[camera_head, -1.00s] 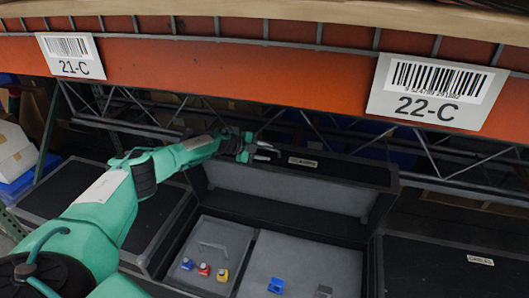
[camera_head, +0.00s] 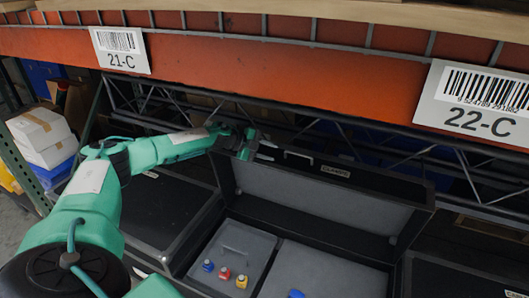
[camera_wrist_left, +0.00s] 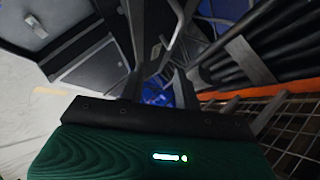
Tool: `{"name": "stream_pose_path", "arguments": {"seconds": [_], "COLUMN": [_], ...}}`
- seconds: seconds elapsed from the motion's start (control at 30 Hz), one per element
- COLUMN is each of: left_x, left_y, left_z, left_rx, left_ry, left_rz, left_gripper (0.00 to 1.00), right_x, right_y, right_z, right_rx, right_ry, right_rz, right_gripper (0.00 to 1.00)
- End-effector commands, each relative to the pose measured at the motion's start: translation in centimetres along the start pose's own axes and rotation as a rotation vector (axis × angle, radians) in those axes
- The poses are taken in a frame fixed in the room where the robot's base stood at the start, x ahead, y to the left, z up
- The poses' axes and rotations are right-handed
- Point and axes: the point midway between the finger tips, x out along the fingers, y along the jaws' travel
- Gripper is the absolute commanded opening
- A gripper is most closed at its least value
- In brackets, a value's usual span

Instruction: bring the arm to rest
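My left arm, green with a dark gripper (camera_head: 262,148), comes in from the left and reaches across to the open tote's raised lid (camera_head: 320,198). The gripper is at the upper left corner of this lid; I cannot tell whether it touches. Its two fingers are apart with nothing visible between them. In the left wrist view the fingers (camera_wrist_left: 162,50) also stand apart and empty.
The open black tote holds a grey panel (camera_head: 240,247) with blue, red and yellow pieces. Closed black totes stand left (camera_head: 160,210) and right (camera_head: 450,275). An orange shelf beam (camera_head: 270,75) with labels runs above. White boxes (camera_head: 40,135) stand far left.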

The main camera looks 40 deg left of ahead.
Motion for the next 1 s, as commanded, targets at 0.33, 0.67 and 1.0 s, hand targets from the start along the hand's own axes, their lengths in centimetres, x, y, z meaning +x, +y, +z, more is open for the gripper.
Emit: {"name": "stream_pose_path", "arguments": {"seconds": [0.33,0.67,1.0], "left_x": [-1.6,-1.6,3.7], "left_y": [0.0,-0.1,2.2], "left_z": [-0.1,-0.1,-3.9], "left_rx": [0.001,0.000,-0.009], "left_ry": [0.000,0.000,0.049], "left_rz": [0.000,-0.001,-0.054], "left_gripper": [0.33,0.33,0.33], "right_x": [0.3,0.3,0.3], "right_y": [-0.1,-0.1,-0.2], "right_z": [0.0,0.0,0.0], "right_rx": [0.001,0.001,0.001], "right_ry": [0.000,0.000,0.000], "right_rz": [-0.001,-0.002,-0.002], "right_gripper": [0.36,0.36,0.36]}}
